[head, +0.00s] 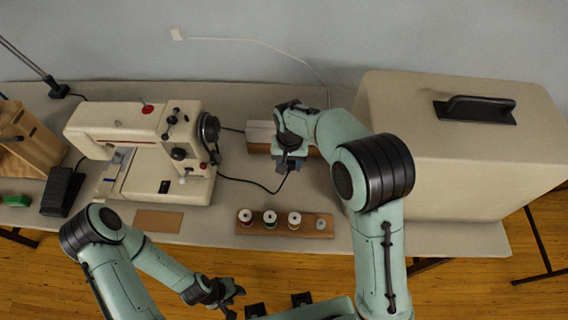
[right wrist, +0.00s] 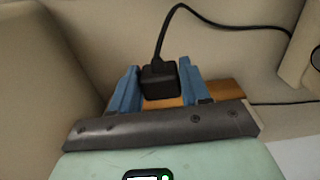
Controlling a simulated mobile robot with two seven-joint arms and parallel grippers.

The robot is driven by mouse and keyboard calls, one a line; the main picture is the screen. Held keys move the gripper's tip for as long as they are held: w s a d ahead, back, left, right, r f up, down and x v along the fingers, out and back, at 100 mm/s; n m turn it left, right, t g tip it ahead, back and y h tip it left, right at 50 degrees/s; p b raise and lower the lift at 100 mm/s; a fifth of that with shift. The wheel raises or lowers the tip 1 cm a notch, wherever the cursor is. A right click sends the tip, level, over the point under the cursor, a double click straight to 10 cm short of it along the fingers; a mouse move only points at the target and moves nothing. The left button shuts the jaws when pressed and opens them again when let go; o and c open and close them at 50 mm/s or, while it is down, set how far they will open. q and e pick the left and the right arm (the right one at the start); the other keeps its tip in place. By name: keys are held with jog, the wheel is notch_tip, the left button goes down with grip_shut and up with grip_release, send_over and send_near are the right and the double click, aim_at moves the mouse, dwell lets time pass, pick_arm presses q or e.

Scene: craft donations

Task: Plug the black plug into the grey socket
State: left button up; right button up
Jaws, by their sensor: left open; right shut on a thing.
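My right gripper (head: 290,163) is over the table, right of the sewing machine. In the right wrist view, its blue fingers (right wrist: 158,72) are shut on the black plug (right wrist: 159,84), with a black cord rising from the plug's far end. In the head view the plug is hidden by the gripper; the cord (head: 250,181) runs from the sewing machine to it. I cannot clearly make out a grey socket; a pale grey box (head: 261,130) on a brown wooden base sits just behind and left of the gripper. My left gripper (head: 236,299) is open and empty, in front of the table.
The cream sewing machine (head: 150,140) stands left. A large beige case (head: 440,175) with a black handle fills the right. A wooden rack of thread spools (head: 285,222) lies near the front edge. A black pedal (head: 62,190) lies at far left.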

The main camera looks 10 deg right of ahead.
pick_arm(q)
jog(key=w+r+p, duration=0.3)
jog(key=w+r, duration=0.2)
jog(key=shift+t+p, duration=0.3)
jog(key=shift+p, duration=0.05)
pick_arm(e)
jog(key=w+d+f, duration=0.2)
jog(key=w, duration=0.5)
jog(key=shift+w+f, duration=0.2)
jog(key=shift+w, duration=0.15)
pick_arm(q)
jog(key=shift+w, duration=0.1)
pick_arm(e)
jog(key=shift+d, duration=0.1)
pick_arm(q)
jog(key=shift+r, duration=0.1)
pick_arm(e)
jog(key=shift+s, duration=0.1)
pick_arm(q)
jog(key=shift+w, duration=0.15)
pick_arm(e)
jog(key=shift+w+d, duration=0.15)
jog(key=shift+w, duration=0.55)
dwell(1.8)
jog(key=o, duration=1)
